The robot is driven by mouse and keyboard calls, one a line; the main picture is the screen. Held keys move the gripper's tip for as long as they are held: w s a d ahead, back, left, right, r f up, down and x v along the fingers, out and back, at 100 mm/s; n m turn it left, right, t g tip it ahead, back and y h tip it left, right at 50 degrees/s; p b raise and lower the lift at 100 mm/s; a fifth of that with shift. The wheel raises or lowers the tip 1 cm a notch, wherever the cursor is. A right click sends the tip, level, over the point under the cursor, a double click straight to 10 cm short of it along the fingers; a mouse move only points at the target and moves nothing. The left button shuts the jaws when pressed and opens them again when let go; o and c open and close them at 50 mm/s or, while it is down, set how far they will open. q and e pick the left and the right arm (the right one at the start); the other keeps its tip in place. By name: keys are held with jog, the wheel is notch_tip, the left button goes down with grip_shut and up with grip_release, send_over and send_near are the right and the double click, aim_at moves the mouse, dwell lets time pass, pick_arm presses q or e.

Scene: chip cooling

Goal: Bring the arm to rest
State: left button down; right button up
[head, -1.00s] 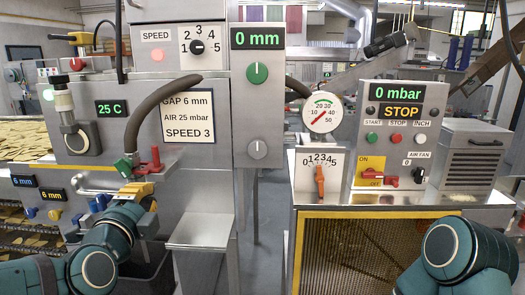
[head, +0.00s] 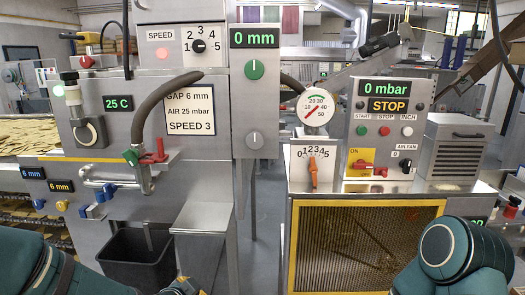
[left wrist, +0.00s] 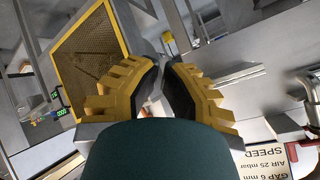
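My left arm (head: 28,265) comes in at the lower left of the head view. Only a small part of its wrist shows at the bottom edge, and its fingers are not clear there. In the left wrist view the left gripper (left wrist: 161,75) shows yellow ribbed fingers with dark pads. A narrow gap lies between them with nothing held. My right arm (head: 455,250) is bent at the lower right of the head view. Its gripper is out of view.
A machine with a hose and red-handled valve (head: 155,153) stands at left, above a dark bin (head: 138,262). A steel shelf (head: 203,217) juts out centrally. A control box (head: 385,118) reading STOP stands on a yellow-framed cabinet (head: 290,245) at right.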

pick_arm(q)
jog(key=s+d+f+n+g, duration=0.2)
jog(key=s+f, duration=0.3)
jog(key=f, duration=0.3)
jog(key=s+d+f+n+g+h, duration=0.1)
jog(key=s+d+f+n+g, duration=0.1)
jog(key=s+f+n, duration=0.3)
jog(key=s+d+f+n+g+h, duration=0.1)
jog(key=s+f+n+g, duration=0.3)
jog(key=f, duration=0.7)
jog(key=shift+s+d+b, duration=0.3)
jog(key=shift+s+d, duration=0.3)
jog(key=shift+s, duration=0.2)
